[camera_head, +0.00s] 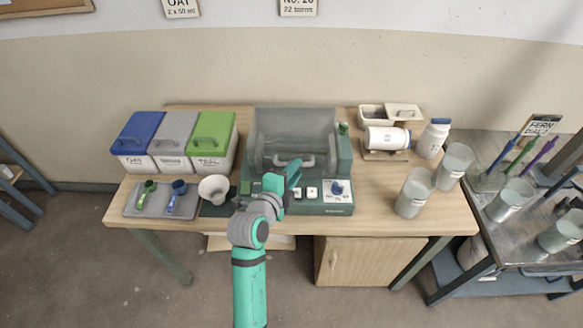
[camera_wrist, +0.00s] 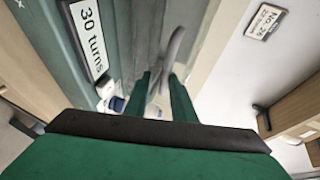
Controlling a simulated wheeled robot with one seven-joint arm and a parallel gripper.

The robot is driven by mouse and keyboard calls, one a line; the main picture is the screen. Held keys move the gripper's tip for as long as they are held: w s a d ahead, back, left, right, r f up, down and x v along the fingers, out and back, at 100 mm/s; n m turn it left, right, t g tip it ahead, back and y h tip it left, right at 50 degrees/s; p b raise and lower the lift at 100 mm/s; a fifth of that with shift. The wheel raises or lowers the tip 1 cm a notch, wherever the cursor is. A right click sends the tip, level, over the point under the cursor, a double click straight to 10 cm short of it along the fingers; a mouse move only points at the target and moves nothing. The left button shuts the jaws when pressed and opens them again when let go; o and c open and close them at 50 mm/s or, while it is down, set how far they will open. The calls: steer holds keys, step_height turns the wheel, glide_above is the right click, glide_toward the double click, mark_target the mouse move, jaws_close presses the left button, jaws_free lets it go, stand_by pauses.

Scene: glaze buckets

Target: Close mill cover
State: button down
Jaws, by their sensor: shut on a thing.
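The mill (camera_head: 343,170) is a green machine at the middle of the table, with buttons and a knob on its front. Its cover (camera_head: 295,125) is grey and see-through, with a grey bar handle along its front part. I cannot tell how far the cover is tilted. My gripper (camera_head: 293,171) is at this handle. In the wrist view, the two green fingers (camera_wrist: 163,95) are shut on the grey handle (camera_wrist: 174,50), which runs up between them. The mill's "30 turns" label (camera_wrist: 90,38) shows at the left there. My arm hides part of the mill's front.
Left of the mill stand blue, grey and green lidded bins (camera_head: 213,140), a scoop tray (camera_head: 135,207) and a white bowl (camera_head: 214,187). To the right are a lying white jar (camera_head: 386,138), an upright bottle (camera_head: 432,140) and clear buckets (camera_head: 411,195). A metal side table (camera_head: 475,212) adjoins.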

steer(key=shift+s+f+g, duration=0.1)
steer(key=shift+f+g, duration=0.2)
steer(key=shift+f, duration=0.55)
steer(key=c, duration=1.8)
jaws_free()
steer(key=shift+d, duration=0.1)
steer(key=shift+s+r, duration=0.1)
steer(key=v, duration=1.1)
steer(key=shift+r, duration=0.1)
